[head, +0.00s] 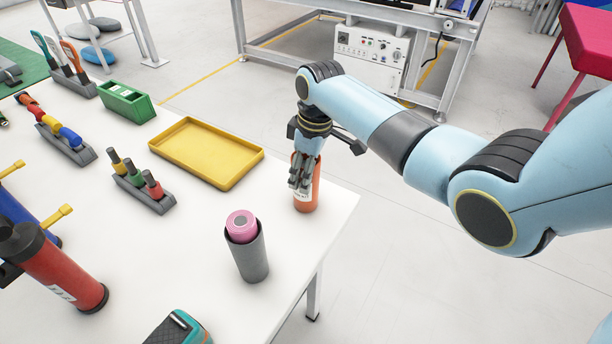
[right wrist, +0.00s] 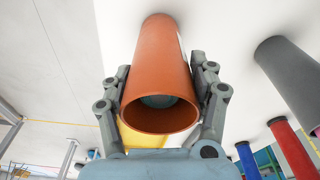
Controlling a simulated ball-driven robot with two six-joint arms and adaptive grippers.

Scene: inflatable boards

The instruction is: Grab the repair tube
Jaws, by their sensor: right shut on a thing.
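The repair tube appears to be the orange cylinder (head: 306,192) near the right edge of the white table. It stands upright, with a pale label on its side. In the right wrist view the orange tube (right wrist: 162,65) shows its open round end, with something grey-green inside. My right gripper (head: 301,180) is shut on the tube, its fingers on both sides of it; the fingers also show in the right wrist view (right wrist: 161,100). The tube's base looks to be at the tabletop; I cannot tell if it touches. My left gripper is not in view.
A grey holder (head: 249,262) with a pink roll (head: 241,224) stands in front of the tube. A yellow tray (head: 207,153) lies to the left. A grey rack (head: 143,190) with small coloured tools and a red pump cylinder (head: 60,268) stand farther left. The table's right edge is close.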

